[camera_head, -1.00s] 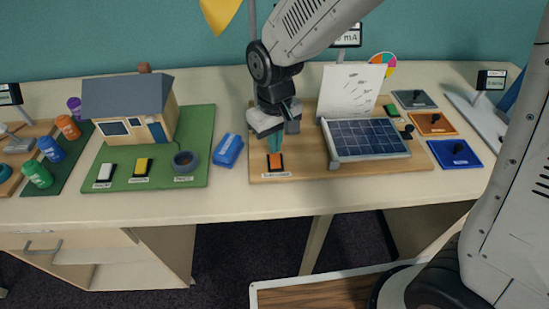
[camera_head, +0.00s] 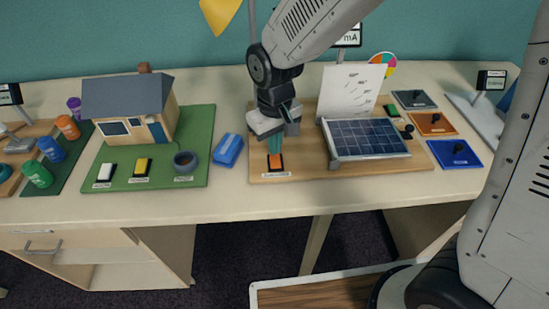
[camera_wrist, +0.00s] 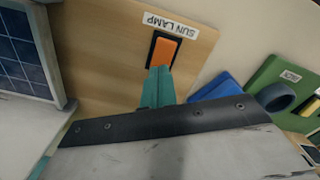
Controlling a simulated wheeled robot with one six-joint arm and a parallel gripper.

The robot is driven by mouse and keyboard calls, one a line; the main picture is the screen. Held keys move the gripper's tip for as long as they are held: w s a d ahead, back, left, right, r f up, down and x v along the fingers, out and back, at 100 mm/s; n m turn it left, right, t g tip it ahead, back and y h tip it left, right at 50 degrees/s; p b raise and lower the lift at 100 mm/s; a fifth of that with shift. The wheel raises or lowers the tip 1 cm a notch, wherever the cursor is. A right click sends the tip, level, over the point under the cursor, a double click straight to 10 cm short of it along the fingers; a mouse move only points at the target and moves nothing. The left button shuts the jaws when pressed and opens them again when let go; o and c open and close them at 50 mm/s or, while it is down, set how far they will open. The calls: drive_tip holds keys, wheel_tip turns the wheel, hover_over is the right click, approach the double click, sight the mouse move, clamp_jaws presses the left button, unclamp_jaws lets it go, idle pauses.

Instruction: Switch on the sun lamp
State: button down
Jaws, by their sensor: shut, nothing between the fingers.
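The sun lamp switch (camera_head: 275,163) is an orange rocker in a black frame on the wooden board (camera_head: 300,170), left of the solar panel (camera_head: 368,138). In the wrist view the orange rocker (camera_wrist: 163,52) sits beside a label reading "SUN LAMP". My gripper (camera_head: 275,151) is shut and empty, pointing down with its teal fingertips at the rear edge of the switch. In the wrist view the fingertips (camera_wrist: 158,72) overlap the near end of the switch frame; I cannot tell whether they touch it. The yellow lamp shade (camera_head: 220,14) hangs above, partly out of frame.
A blue box (camera_head: 228,150) lies just left of the board. The green board (camera_head: 195,170) with a model house (camera_head: 130,105) stands further left. A white sheet (camera_head: 350,92) stands behind the panel. The front table strip is clear.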

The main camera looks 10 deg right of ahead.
drive_tip(key=shift+f, duration=0.65)
drive_tip(key=shift+r, duration=3.5)
drive_tip(key=s+d+r+m, duration=0.2)
drive_tip(key=s+d+r, duration=0.3)
drive_tip(key=s+d, duration=0.4)
drive_tip(key=s+d+r+m+t, duration=0.1)
drive_tip(key=s+d+r+m, duration=0.2)
drive_tip(key=s+d+r, duration=0.3)
drive_tip(key=s+d, duration=0.4)
drive_tip(key=d, duration=0.1)
drive_tip(key=shift+s+d+r+m, duration=0.15)
drive_tip(key=shift+s+d+m, duration=0.15)
drive_tip(key=shift+d, duration=0.1)
